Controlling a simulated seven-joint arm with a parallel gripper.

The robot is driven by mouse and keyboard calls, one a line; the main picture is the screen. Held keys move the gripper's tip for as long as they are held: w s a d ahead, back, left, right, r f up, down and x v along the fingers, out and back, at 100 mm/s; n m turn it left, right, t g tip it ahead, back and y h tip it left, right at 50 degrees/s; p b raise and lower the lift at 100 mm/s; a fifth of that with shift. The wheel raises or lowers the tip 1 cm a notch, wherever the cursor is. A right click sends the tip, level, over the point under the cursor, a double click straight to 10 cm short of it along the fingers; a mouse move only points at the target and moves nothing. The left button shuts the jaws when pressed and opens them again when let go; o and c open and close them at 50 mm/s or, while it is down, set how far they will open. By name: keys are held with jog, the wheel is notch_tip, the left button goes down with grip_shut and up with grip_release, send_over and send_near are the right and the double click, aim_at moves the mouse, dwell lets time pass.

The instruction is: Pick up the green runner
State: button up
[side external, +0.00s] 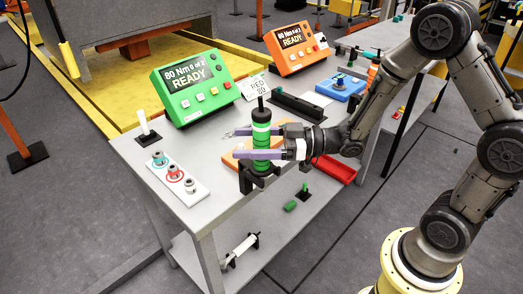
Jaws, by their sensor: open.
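One finger passes on the far side of the runner and the other on the near side, at mid-height. The near finger hides part of the runner. I cannot tell whether either finger touches it.
A green controller box (194,87) reading "80 Nm 0 of 2 READY" and an orange one (297,46) stand behind. A white strip with several sockets (177,179) lies at left. A card (254,87), a blue unit (342,87) and a red tray (337,170) are nearby.

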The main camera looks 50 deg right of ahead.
grip_shut()
dwell(0.4)
dwell(0.9)
jog(key=shift+r, duration=0.15)
